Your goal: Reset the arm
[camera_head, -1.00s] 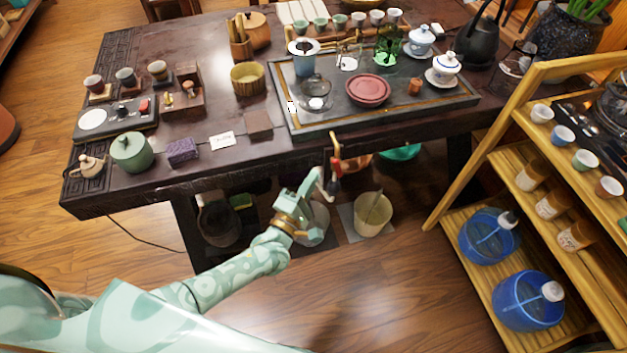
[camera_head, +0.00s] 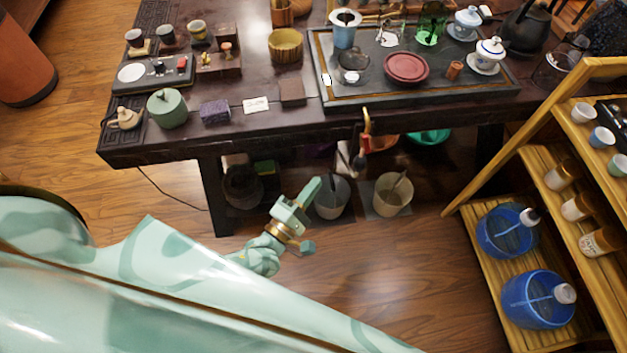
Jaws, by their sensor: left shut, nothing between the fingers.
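My left arm comes in from the left, low in the view. Its pale green gripper (camera_head: 312,190) is shut and empty. It hangs over the open floor in front of the dark tea table (camera_head: 180,146), below the table top's level in the picture and apart from the things on it. Its tip overlaps the left side of a pale bucket (camera_head: 332,196) under the table; I cannot tell the gap in depth. My right gripper does not show.
The table bears a black tea tray (camera_head: 420,95) with a red dish (camera_head: 406,68), and a green jar (camera_head: 167,109). A wooden shelf (camera_head: 493,145) with blue water jugs (camera_head: 538,298) stands at the right. A cream bucket (camera_head: 392,195) stands under the table. Floor between is clear.

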